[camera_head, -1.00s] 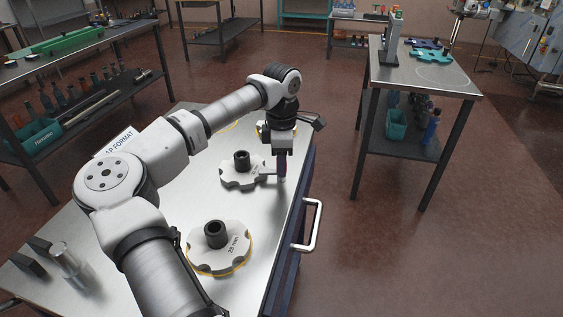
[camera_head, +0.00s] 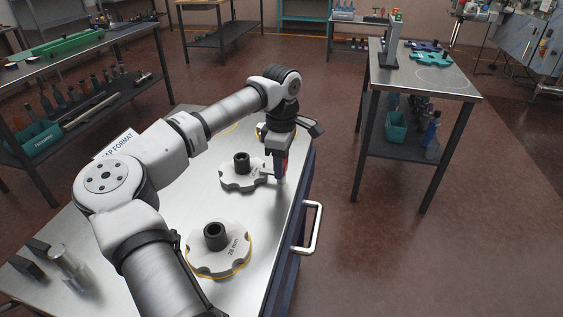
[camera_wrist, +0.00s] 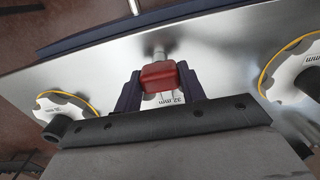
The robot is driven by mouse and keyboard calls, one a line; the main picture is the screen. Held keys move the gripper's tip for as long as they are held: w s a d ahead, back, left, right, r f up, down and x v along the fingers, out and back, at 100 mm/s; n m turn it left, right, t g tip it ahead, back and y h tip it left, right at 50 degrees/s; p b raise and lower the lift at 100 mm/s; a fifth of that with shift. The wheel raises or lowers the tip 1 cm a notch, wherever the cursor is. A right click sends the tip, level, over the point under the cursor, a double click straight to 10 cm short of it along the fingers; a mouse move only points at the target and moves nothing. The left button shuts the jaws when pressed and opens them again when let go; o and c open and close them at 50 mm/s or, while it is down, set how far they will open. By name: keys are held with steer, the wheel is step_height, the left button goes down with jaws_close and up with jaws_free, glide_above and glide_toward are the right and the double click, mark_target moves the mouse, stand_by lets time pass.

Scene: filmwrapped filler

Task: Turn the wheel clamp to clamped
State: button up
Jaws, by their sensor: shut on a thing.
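The clamp's red handle (camera_wrist: 159,77) sits between my gripper's two dark fingers (camera_wrist: 158,84) in the wrist view, and they are shut on it. A metal post (camera_wrist: 159,52) stands just beyond it. In the head view, my gripper (camera_head: 280,168) points down at the right edge of a pale notched wheel (camera_head: 240,176) with a black hub, and a little red shows there. In the wrist view, only a small part of this wheel with "32 mm" (camera_wrist: 170,100) shows below the handle. My gripper's body hides the rest, so the clamp's exact setting cannot be told.
A second notched wheel marked 28 mm (camera_head: 219,253) lies nearer on the steel bench top (camera_head: 160,235). Another wheel is partly hidden behind my wrist. A cart handle (camera_head: 309,228) sticks out on the bench's right side. Open floor separates it from the right table (camera_head: 425,78).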

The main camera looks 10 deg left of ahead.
steer(key=o, duration=1)
step_height(320, 180, up, 14)
steer(key=shift+f+b, duration=0.1)
steer(key=shift+b, duration=0.85)
